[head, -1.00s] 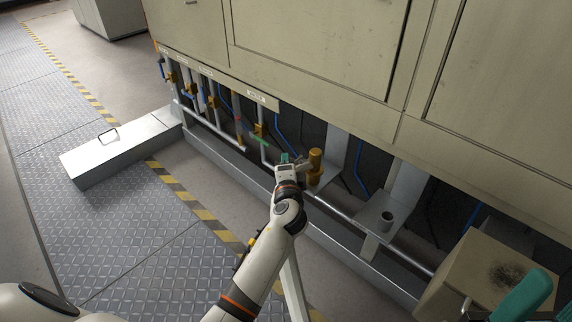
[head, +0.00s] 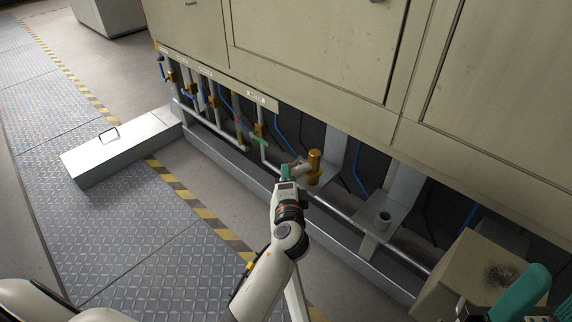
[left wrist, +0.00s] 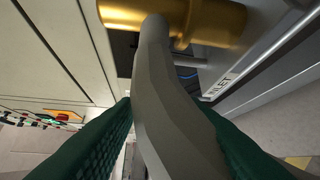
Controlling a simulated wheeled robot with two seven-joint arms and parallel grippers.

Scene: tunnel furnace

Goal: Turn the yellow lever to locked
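A gold-yellow valve (head: 315,167) stands upright on the pipe under the cabinet, with a grey handle (head: 299,168) reaching left from it. In the left wrist view the gold valve body (left wrist: 215,20) lies across the top, and the grey handle (left wrist: 165,95) runs from it toward the camera. My left gripper (head: 287,172) is at the handle's free end. Its green fingers stand apart on either side of the handle; firm contact is not visible. My right gripper (head: 495,302) is partly in view at the lower right, its teal fingers apart and empty.
Pipes with smaller coloured valve handles (head: 258,138) run left along the cabinet (head: 310,50). A shelf with a round cup (head: 384,219) and a beige box (head: 470,275) stand to the right. A low metal box (head: 120,148) lies on the left floor.

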